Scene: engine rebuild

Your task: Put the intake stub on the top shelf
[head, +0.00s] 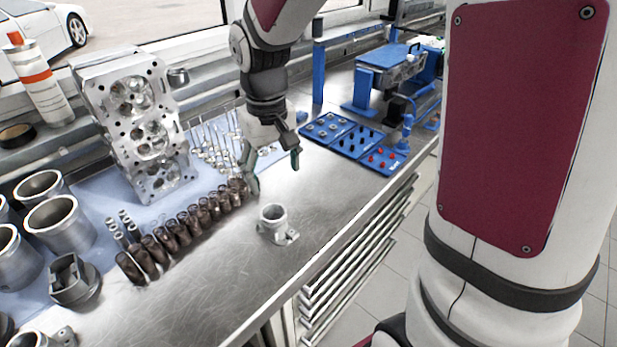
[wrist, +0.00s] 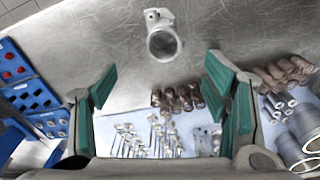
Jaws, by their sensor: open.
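The intake stub, a short grey metal ring with a flanged foot (head: 275,223), stands on the bare steel bench near its front edge. In the wrist view the stub (wrist: 163,42) lies at the top centre, beyond the fingertips. My gripper (head: 273,170) is open and empty, with green-padded fingers pointing down, above the bench and behind the stub. In the wrist view the gap between its fingers (wrist: 160,80) shows bench and small parts beneath, and nothing touches the pads. I cannot clearly tell which surface is the top shelf.
A row of brown parts (head: 170,238) stands left of the stub, before a cylinder head (head: 140,120). Grey cylinders (head: 58,222) crowd the left. Blue trays (head: 352,137) and a blue fixture (head: 385,75) stand at the right. The bench around the stub is clear.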

